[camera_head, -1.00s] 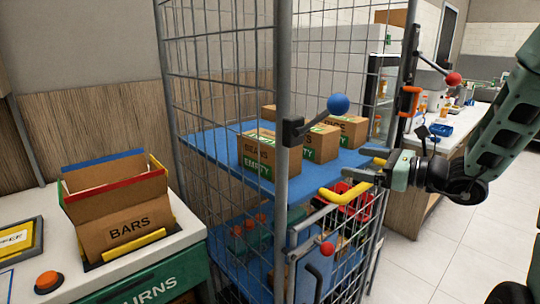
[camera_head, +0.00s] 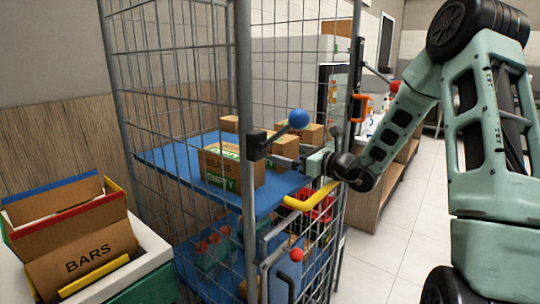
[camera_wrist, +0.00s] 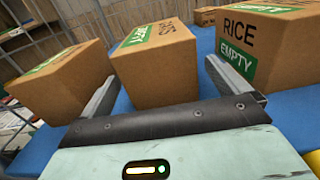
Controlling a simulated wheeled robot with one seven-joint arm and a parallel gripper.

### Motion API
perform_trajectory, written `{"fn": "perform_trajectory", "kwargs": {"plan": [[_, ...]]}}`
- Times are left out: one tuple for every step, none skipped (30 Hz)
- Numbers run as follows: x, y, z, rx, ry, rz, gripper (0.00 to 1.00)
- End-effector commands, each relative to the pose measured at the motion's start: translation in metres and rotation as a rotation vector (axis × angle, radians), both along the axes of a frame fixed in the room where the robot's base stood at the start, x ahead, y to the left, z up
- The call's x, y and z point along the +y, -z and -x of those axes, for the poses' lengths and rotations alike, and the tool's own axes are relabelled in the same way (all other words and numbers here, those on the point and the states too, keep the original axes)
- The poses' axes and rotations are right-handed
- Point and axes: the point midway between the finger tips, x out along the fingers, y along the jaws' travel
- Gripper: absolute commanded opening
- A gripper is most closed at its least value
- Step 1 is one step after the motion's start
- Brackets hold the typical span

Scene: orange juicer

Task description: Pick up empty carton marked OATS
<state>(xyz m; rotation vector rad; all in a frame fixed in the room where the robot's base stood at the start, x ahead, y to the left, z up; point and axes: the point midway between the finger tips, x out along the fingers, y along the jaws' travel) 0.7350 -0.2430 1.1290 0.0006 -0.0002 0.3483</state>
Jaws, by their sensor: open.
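In the wrist view, a brown carton (camera_wrist: 155,62) with a green EMPTY label stands straight ahead of my gripper (camera_wrist: 162,80); its black lettering is only partly legible, so I cannot confirm OATS. My gripper is open, its two fingers spread at the near sides of this carton. In the head view, my gripper (camera_head: 292,158) reaches over the blue shelf (camera_head: 165,160) of the wire cage from the right. The middle carton (camera_head: 283,150) there is partly hidden behind the front carton and the cage post.
A carton (camera_wrist: 62,85) stands close on the left and a RICE carton (camera_wrist: 270,50) on the right in the wrist view. The front carton (camera_head: 222,170) also shows in the head view. Cage post (camera_head: 245,90), blue knob (camera_head: 298,118) and yellow handle (camera_head: 310,196) are near my arm.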

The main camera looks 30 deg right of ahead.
Motion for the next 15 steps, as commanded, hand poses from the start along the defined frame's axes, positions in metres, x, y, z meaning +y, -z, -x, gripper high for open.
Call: {"fn": "perform_trajectory", "kwargs": {"plan": [[0.001, -0.001, -0.003, 0.000, -0.001, 0.000, 1.00], [0.002, -0.001, -0.005, 0.000, -0.002, 0.000, 1.00], [0.004, -0.001, -0.010, 0.000, -0.003, 0.000, 1.00], [0.006, -0.001, -0.014, 0.000, -0.004, -0.001, 1.00], [0.008, -0.001, -0.019, -0.001, -0.004, -0.001, 1.00], [0.011, -0.001, -0.025, -0.001, -0.004, -0.001, 1.00], [0.012, -0.002, -0.030, -0.001, -0.004, 0.000, 1.00], [0.014, -0.001, -0.034, 0.000, -0.004, 0.000, 1.00], [0.015, -0.001, -0.040, 0.000, -0.003, -0.001, 1.00], [0.016, -0.002, -0.043, -0.001, -0.003, 0.000, 1.00], [0.017, -0.001, -0.046, 0.000, -0.003, 0.000, 1.00], [0.019, -0.001, -0.050, 0.001, -0.003, -0.001, 1.00], [0.020, 0.000, -0.052, 0.001, -0.002, -0.001, 1.00], [0.020, 0.000, -0.053, 0.001, -0.002, -0.001, 1.00], [0.020, 0.000, -0.054, 0.001, -0.001, 0.000, 1.00]]}}
